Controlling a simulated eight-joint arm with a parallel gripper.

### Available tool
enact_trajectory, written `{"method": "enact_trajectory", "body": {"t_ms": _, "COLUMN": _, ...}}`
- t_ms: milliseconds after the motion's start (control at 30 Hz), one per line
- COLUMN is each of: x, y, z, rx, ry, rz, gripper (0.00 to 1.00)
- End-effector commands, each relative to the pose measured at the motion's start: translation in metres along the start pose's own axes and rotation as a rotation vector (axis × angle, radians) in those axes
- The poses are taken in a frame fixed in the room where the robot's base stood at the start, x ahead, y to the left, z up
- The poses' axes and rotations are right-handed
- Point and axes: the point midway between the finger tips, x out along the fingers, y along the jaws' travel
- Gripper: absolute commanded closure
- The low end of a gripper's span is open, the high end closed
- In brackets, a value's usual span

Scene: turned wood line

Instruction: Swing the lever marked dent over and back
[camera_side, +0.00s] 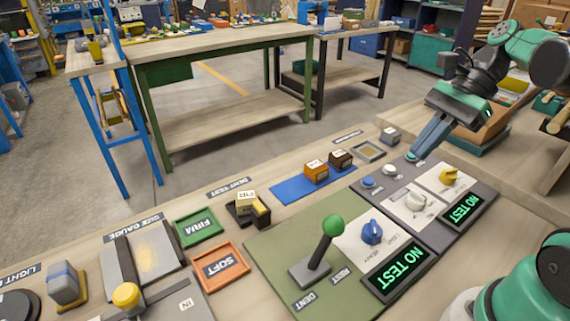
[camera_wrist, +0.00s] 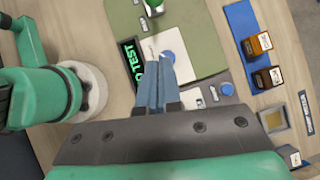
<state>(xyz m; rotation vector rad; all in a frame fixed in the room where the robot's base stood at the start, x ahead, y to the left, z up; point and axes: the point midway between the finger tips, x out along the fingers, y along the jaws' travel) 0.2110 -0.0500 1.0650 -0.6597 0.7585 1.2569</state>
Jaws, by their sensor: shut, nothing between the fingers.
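The lever (camera_side: 320,252) is a dark stick with a green ball knob on a grey base, standing on a green panel (camera_side: 275,245). It leans to the right in the side view, toward the side marked REST and away from the DENT label (camera_side: 305,300). In the wrist view the green ball (camera_wrist: 153,5) shows at the top edge. My gripper (camera_side: 415,154) is shut and empty, fingers pointing down over the far end of the control panels, well apart from the lever. Its blue-grey fingers show in the wrist view (camera_wrist: 158,58).
Orange and brown blocks sit on a blue mat (camera_side: 290,190). FIRM (camera_side: 199,228) and SOFT (camera_side: 220,267) trays stand left.

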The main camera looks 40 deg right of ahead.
Motion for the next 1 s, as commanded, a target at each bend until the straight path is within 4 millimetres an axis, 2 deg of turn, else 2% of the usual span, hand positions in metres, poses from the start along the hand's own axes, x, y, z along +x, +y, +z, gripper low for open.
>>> {"method": "enact_trajectory", "body": {"t_ms": 167, "x": 0.013, "y": 0.0, "z": 0.0, "rx": -0.004, "ry": 0.001, "rz": 0.002, "gripper": 1.0}}
{"method": "enact_trajectory", "body": {"t_ms": 667, "x": 0.099, "y": 0.0, "z": 0.0, "rx": -0.006, "ry": 0.002, "rz": 0.002, "gripper": 1.0}}
{"method": "enact_trajectory", "body": {"t_ms": 800, "x": 0.115, "y": 0.001, "z": 0.014, "rx": -0.009, "ry": 0.001, "rz": 0.004, "gripper": 1.0}}
{"method": "enact_trajectory", "body": {"t_ms": 1000, "x": 0.126, "y": 0.0, "z": 0.026, "rx": -0.005, "ry": 0.002, "rz": 0.002, "gripper": 1.0}}
